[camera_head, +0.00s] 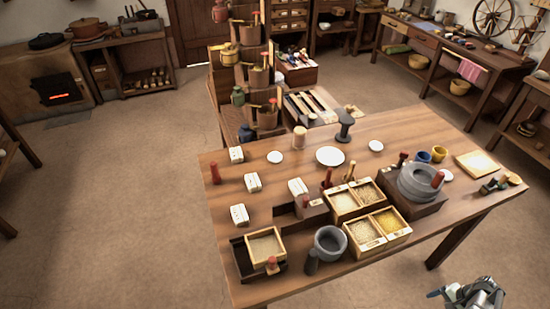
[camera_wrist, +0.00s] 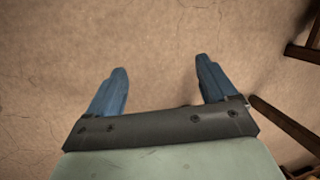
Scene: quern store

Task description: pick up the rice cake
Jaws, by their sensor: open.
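No object is plainly a rice cake at this size. Several pale round flat pieces lie on the wooden table: a larger white disc (camera_head: 330,156) at the middle back, a small disc (camera_head: 275,157) to its left and another disc (camera_head: 376,146) to its right. I cannot tell whether any of these is the rice cake or a plate. My gripper (camera_head: 468,294) is off the table's front right side, at the picture's bottom edge. In the wrist view its two blue fingers (camera_wrist: 160,70) stand wide apart with only bare floor between them.
The wooden table (camera_head: 335,285) holds divided grain boxes (camera_head: 368,230), a grey stone quern (camera_head: 418,182), a grey mortar (camera_head: 329,243), a dark tray with a box (camera_head: 238,262) and several pale blocks (camera_head: 239,214). A tiered stand (camera_head: 258,78) rises behind. The table's front right corner is fairly clear.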

